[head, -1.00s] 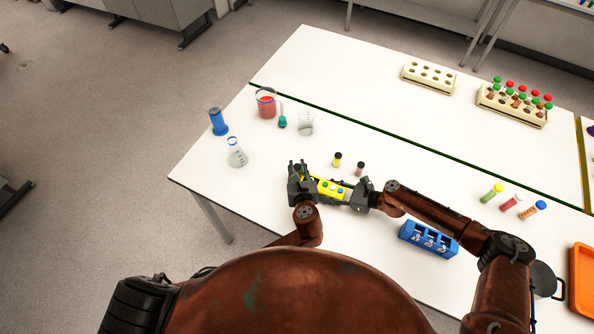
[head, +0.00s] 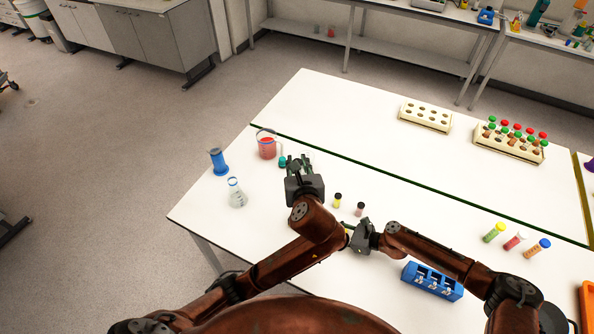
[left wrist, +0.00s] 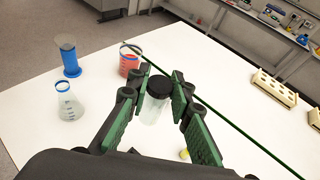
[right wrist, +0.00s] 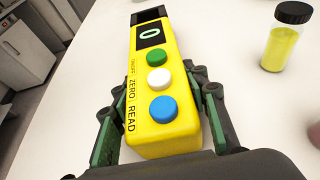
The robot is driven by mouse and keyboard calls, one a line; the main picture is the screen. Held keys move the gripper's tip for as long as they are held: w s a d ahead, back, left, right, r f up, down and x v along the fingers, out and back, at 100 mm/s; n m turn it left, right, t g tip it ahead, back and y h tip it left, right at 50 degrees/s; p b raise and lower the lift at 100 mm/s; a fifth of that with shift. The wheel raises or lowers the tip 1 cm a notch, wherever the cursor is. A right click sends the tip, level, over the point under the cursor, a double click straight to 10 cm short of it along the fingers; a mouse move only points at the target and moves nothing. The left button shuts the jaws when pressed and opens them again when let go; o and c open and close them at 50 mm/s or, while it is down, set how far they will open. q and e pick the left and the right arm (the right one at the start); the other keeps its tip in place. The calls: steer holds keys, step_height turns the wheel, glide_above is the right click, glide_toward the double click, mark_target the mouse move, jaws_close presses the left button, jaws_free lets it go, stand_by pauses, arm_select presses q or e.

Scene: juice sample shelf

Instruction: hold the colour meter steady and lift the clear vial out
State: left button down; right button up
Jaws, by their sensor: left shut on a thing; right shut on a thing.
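The clear vial (left wrist: 153,110) with a black cap (left wrist: 159,87) is between the green pads of my left gripper (left wrist: 165,105), which is shut on it. In the head view my left gripper (head: 298,162) is raised above the table, and the vial cannot be made out there. The yellow colour meter (right wrist: 163,100) has green, white and blue buttons and a display reading 0. My right gripper (right wrist: 158,135) is shut on its near end, with a finger at each side. In the head view my left arm hides most of the meter, beside my right gripper (head: 355,236).
A yellow vial (head: 337,200) and a pinkish vial (head: 360,209) stand near the meter. A red-filled beaker (head: 267,148), a blue cylinder (head: 217,160) and a flask (head: 236,195) stand at the left. A blue rack (head: 432,280) is by my right arm.

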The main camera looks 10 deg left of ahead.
stand_by(0.3)
steer(key=o, duration=1.6)
steer(key=v, duration=1.2)
